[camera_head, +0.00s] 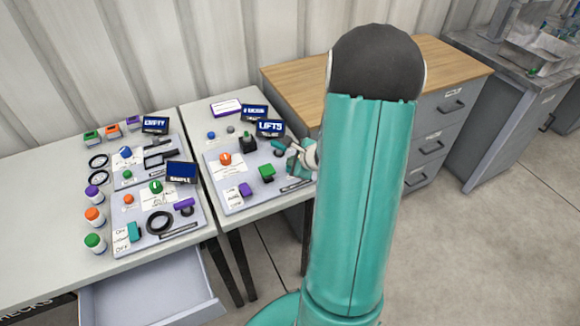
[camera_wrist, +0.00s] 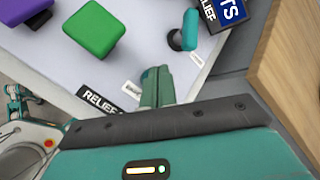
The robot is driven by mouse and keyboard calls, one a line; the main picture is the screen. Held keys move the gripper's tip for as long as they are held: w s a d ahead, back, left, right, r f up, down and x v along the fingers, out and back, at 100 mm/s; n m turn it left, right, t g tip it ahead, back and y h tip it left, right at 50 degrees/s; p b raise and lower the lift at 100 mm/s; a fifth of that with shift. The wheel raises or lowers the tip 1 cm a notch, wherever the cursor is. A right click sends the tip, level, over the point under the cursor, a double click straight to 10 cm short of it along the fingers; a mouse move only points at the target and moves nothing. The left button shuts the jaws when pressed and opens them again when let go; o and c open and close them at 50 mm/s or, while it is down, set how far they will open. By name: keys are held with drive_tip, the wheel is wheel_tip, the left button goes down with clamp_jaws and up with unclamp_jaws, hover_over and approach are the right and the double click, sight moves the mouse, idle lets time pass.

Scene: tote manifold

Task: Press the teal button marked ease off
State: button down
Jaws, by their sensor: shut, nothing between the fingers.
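A teal control (camera_wrist: 187,32) with a dark base stands near the edge of the light panel (camera_wrist: 140,48) in the wrist view. A small white label beside it is too blurred to read. In the head view, a small teal shape (camera_head: 279,145) shows beside my gripper. My gripper (camera_wrist: 157,72) is shut and empty. Its fingertips are over the panel's lower edge, apart from the teal control in the picture, below and left of it. In the head view my gripper (camera_head: 292,150) is at the right side of the right panel, small and partly hidden by my arm.
The panel also carries a green square button (camera_wrist: 93,28), a purple button (camera_head: 245,189), an orange knob (camera_head: 225,159) and a black joystick (camera_head: 248,142). A dark RELIEF label (camera_wrist: 103,99) and a LIFTS display (camera_head: 270,128) are close by. A wooden-topped cabinet (camera_head: 290,84) stands behind.

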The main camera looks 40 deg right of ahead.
drive_tip(key=shift+f, duration=0.45)
idle(0.5)
drive_tip(key=shift+r, duration=0.9)
drive_tip(key=shift+r, duration=2.5)
